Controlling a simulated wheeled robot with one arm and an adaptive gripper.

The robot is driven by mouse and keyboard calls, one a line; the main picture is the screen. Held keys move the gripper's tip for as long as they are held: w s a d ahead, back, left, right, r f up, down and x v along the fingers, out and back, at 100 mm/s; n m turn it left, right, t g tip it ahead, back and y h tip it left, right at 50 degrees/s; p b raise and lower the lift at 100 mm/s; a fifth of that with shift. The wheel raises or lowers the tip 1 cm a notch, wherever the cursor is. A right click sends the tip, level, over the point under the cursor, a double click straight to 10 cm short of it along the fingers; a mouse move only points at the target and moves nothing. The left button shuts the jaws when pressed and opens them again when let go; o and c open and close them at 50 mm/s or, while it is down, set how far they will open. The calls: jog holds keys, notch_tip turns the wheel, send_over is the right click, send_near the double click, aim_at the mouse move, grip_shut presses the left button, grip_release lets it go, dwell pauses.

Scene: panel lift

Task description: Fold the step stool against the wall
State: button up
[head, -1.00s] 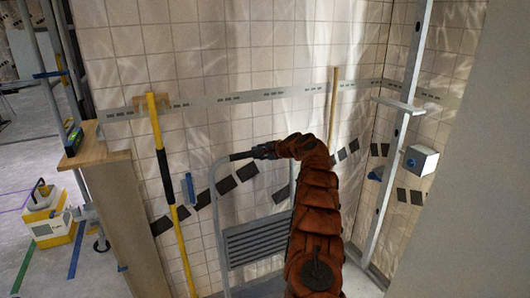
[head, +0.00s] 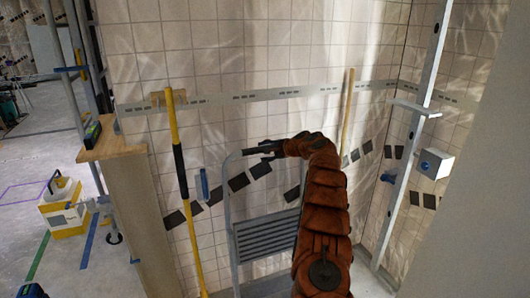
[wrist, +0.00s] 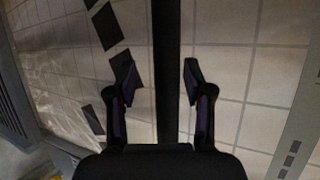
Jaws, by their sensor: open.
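The step stool (head: 232,195) is a grey metal frame with a tall rounded top rail and a slatted step (head: 268,236). It stands near the tiled wall, and the step is partly hidden behind my arm. A dark section of the top rail lies at my gripper (head: 266,148). In the wrist view, my gripper (wrist: 158,76) is open, with one finger on each side of a dark bar (wrist: 167,45), which looks like this rail. I cannot tell whether either finger touches it.
A yellow-handled broom (head: 181,190) and a wooden pole (head: 347,115) lean on the wall. Open floor with a yellow case (head: 65,212) lies at far left.

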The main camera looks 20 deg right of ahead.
jog(key=d+f+v, duration=0.1)
jog(key=d+v, duration=0.1)
jog(key=v, duration=1)
jog(key=shift+r, duration=0.2)
jog(key=shift+d, duration=0.1)
dwell(0.3)
